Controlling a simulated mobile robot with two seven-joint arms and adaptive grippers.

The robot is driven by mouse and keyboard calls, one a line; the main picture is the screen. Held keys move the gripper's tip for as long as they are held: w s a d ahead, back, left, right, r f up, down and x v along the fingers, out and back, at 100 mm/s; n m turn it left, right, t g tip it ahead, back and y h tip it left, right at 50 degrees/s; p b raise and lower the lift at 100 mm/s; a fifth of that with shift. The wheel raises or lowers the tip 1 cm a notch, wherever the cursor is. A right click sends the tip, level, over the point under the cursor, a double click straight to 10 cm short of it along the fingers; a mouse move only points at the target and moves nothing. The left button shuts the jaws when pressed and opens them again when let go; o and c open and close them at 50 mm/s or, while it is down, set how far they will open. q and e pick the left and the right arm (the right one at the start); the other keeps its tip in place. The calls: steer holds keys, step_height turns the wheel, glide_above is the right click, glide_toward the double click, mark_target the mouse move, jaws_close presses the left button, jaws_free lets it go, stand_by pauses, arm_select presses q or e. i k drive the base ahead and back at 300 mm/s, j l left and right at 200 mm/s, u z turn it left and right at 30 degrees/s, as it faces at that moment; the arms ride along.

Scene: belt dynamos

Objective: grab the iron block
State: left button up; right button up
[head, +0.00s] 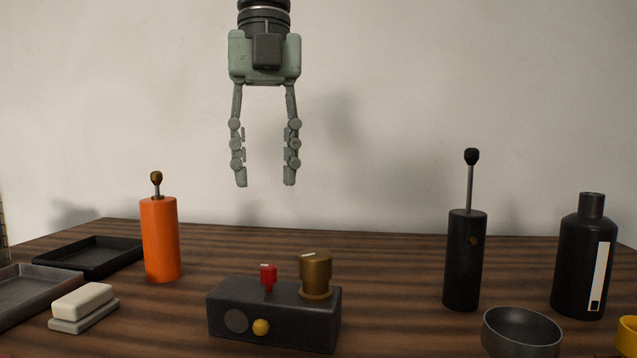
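My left gripper (265,180) hangs fingers-down in the air, high above the table. Its two fingers are well apart with nothing between them. I cannot pick out a plain iron block for certain. A dark grey box (270,318) stands on the table at the front middle, below the gripper and well apart from it. It has a red switch (268,276) and a brass knob (316,273) on top, and a yellow button (261,327) on its front. A pale block (83,301) lies on a grey slab (84,317) at the front left. My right gripper is not in view.
An orange cylinder (160,240) stands left of the box. Two trays, one black (88,257) and one grey (40,303), lie at the left. A tall black cylinder (465,260), a dark bowl (522,333), a black bottle (577,260) and a yellow item (628,336) are right.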

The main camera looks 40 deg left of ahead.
mark_target(300, 316)
steer(key=k, duration=2)
